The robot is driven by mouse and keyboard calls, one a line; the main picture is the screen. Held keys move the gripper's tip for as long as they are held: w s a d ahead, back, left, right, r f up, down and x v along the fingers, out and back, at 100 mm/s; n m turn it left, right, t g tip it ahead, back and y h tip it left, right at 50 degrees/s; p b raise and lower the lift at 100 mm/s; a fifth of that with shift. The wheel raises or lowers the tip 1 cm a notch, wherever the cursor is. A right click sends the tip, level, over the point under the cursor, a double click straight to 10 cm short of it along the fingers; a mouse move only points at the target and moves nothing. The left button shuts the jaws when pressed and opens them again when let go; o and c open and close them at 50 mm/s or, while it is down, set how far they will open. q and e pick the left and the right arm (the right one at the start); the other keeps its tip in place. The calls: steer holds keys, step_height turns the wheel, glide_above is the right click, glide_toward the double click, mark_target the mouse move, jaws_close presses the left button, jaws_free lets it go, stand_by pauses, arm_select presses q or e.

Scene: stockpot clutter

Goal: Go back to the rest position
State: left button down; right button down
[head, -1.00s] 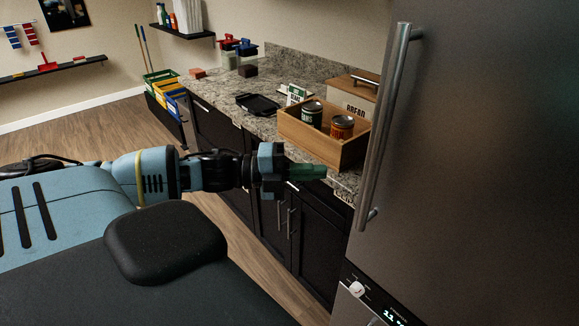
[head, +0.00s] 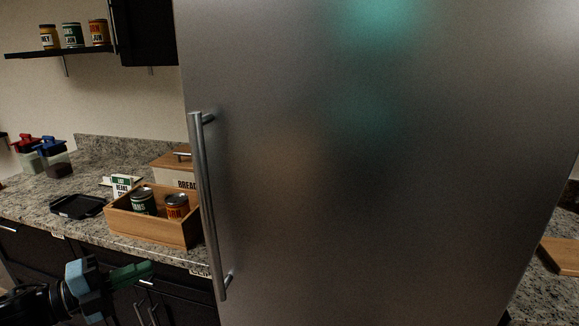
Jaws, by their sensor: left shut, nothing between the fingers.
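My left gripper (head: 132,272) shows at the lower left of the head view, with a blue-grey body and green fingers. It is shut and empty, in front of the dark cabinet doors and below the counter edge. It is apart from the wooden crate on the counter. My right gripper is not in view.
A large steel refrigerator (head: 370,180) with a vertical handle (head: 204,200) fills the middle and right. On the granite counter (head: 30,200) stand a wooden crate (head: 150,228) with two cans, a bread box (head: 172,178) and a black tray (head: 62,210). A wooden board (head: 560,254) lies far right.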

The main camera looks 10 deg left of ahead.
arm_select(q)
steer(key=s+d+f+n+t+y, duration=0.1)
steer(key=s+f+n+y, duration=0.25)
steer(key=f+n, duration=0.5)
steer(key=s+f+n+t+y, duration=0.1)
steer(key=s+f+n+y, duration=0.3)
steer(key=f, duration=0.8)
steer(key=s+d+f+n+g+y, duration=0.3)
steer(key=s+d+f+n+g, duration=0.2)
steer(key=s+d+f+n, duration=0.7)
step_height(320, 180, down, 4)
steer(key=shift+s+d+r, duration=0.1)
steer(key=shift+s+d, duration=0.65)
steer(key=shift+s, duration=0.1)
steer(key=shift+y, duration=0.25)
